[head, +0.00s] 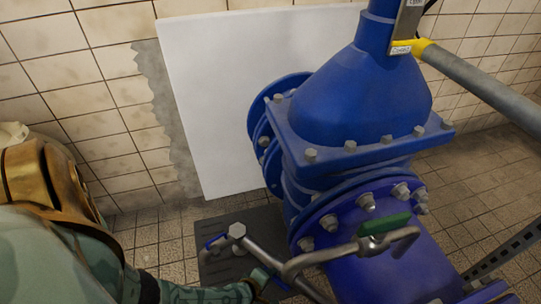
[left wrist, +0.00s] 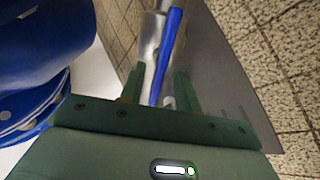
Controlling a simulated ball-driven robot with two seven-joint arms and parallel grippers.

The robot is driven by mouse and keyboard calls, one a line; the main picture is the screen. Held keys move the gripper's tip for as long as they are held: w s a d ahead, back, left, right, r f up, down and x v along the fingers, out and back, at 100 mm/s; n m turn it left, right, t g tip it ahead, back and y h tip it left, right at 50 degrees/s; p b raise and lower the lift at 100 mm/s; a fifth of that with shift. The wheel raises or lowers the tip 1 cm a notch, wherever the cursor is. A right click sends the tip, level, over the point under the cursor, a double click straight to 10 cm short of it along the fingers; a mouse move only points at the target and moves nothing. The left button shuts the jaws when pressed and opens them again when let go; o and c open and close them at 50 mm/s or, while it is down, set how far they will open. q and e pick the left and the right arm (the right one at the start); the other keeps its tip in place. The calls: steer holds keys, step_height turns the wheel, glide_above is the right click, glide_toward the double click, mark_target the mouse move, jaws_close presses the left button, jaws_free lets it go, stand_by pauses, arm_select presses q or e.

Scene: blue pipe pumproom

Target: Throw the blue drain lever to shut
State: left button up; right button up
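The blue lever (left wrist: 167,55) runs lengthwise between the two green fingers of my left gripper (left wrist: 160,88) in the left wrist view, close beside a grey metal pipe. The fingers stand apart, with a visible gap around the lever, so no firm grip shows. In the head view a short blue part (head: 214,240) shows beside a hexagonal pipe end (head: 237,230), low in front of the big valve. My left gripper (head: 264,279) is there at the bottom, near the grey pipe; its fingertips are small and hard to make out. My right gripper is not in view.
A big blue valve (head: 350,105) with bolted flanges fills the middle and right. A bent grey pipe with a green lever (head: 384,225) crosses in front of it. A dark mat (head: 215,268) lies on the tiled floor. A white panel (head: 225,90) stands behind.

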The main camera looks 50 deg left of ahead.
arm_select(q)
jaws_close()
